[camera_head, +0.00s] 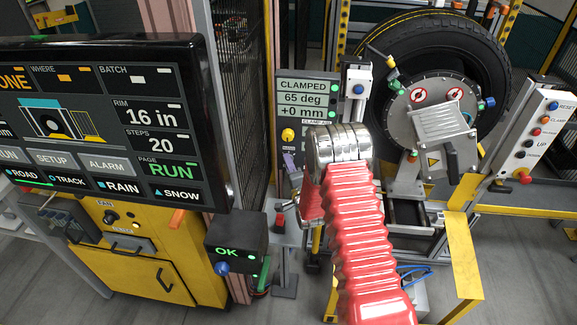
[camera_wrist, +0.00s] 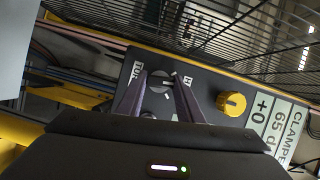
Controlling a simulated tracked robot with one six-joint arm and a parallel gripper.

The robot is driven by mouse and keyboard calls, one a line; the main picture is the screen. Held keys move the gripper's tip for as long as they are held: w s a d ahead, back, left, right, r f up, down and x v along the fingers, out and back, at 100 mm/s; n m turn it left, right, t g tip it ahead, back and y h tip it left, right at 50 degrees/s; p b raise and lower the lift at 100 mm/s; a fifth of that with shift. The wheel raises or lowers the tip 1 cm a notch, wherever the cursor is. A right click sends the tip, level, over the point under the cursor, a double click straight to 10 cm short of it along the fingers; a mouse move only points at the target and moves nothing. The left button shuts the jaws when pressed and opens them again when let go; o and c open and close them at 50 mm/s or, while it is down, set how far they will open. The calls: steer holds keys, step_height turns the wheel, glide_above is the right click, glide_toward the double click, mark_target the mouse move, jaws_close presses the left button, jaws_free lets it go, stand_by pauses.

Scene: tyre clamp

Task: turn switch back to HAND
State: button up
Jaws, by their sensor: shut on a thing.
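The selector switch (camera_wrist: 161,82) is a round grey knob on a dark panel (camera_wrist: 215,80), with a light bar handle. My gripper (camera_wrist: 160,86) has its two dark fingers on either side of this handle and is shut on it. A white label shows at each side of the switch; both are partly hidden, so I cannot read which setting it points to. In the head view the panel (camera_head: 290,118) stands left of my red arm, and my gripper (camera_head: 291,160) reaches its lower part. The switch is hidden there.
A yellow knob (camera_wrist: 231,103) sits close beside the switch, near a display (camera_head: 307,98) reading CLAMPED, 65 deg, +0 mm. A tyre (camera_head: 440,45) on its clamp is at the right. A large screen (camera_head: 100,120) and a box marked OK (camera_head: 236,246) stand at the left.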

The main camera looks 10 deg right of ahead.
steer(key=shift+d+f+m, duration=0.25)
steer(key=shift+f+m, duration=0.05)
steer(key=shift+m, duration=0.5)
steer(key=shift+s, duration=0.1)
steer(key=o, duration=1.1)
steer(key=shift+a+r+t, duration=0.1)
steer(key=shift+t, duration=0.2)
steer(key=s, duration=0.9)
steer(key=s+d, duration=0.1)
steer(key=s, duration=0.3)
steer(key=shift+s, duration=0.3)
